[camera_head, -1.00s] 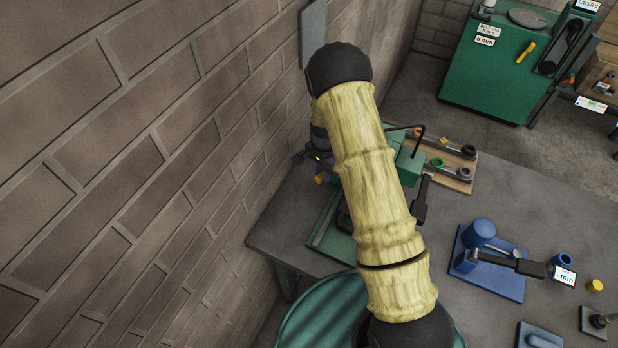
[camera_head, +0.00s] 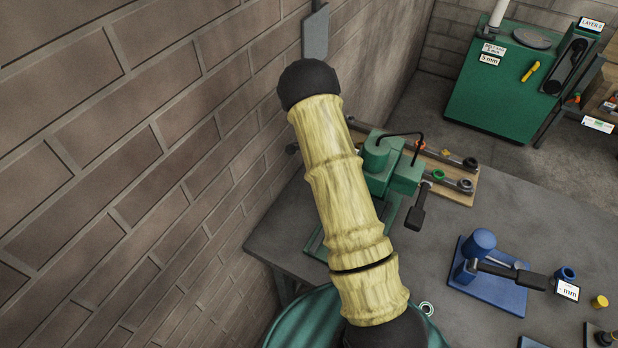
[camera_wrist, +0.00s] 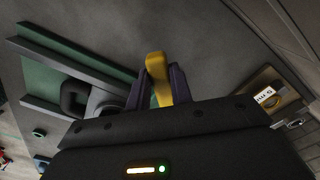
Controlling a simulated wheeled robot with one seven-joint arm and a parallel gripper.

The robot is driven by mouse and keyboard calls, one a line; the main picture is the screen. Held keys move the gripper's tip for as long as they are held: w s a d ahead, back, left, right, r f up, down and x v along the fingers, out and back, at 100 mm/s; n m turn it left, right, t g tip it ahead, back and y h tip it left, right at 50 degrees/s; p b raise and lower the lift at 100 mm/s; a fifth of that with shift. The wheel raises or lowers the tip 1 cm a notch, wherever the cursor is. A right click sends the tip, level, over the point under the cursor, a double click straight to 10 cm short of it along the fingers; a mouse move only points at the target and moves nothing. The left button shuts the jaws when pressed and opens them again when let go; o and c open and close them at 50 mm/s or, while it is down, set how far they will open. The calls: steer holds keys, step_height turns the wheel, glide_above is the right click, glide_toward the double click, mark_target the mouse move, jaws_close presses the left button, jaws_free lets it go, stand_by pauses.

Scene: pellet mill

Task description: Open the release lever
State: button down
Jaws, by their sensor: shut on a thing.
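In the wrist view my gripper (camera_wrist: 161,92) is shut on a yellow lever (camera_wrist: 156,66), which stands up between the two dark fingers. It looks like the release lever, but its base is hidden behind the fingers and my gripper body. In the wrist view the green base with dark rails (camera_wrist: 65,78) lies to the left of it. In the head view the green bench machine (camera_head: 402,175), with a black-handled arm, is partly covered by my arm. My gripper and the yellow lever are hidden there.
A blue press (camera_head: 492,280) stands on the grey bench (camera_head: 470,218). A wooden board (camera_head: 462,187) with several tools lies behind the green machine. The large green mill (camera_head: 510,95) stands at the back right. The brick wall (camera_head: 120,150) runs close along the left side of my arm.

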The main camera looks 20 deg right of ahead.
steer(key=shift+w, duration=0.15)
stand_by(0.3)
steer(key=c, duration=1.2)
jaws_free()
steer(key=shift+c, duration=0.2)
step_height(320, 180, up, 18)
steer(key=b, duration=0.4)
steer(key=shift+f, duration=0.25)
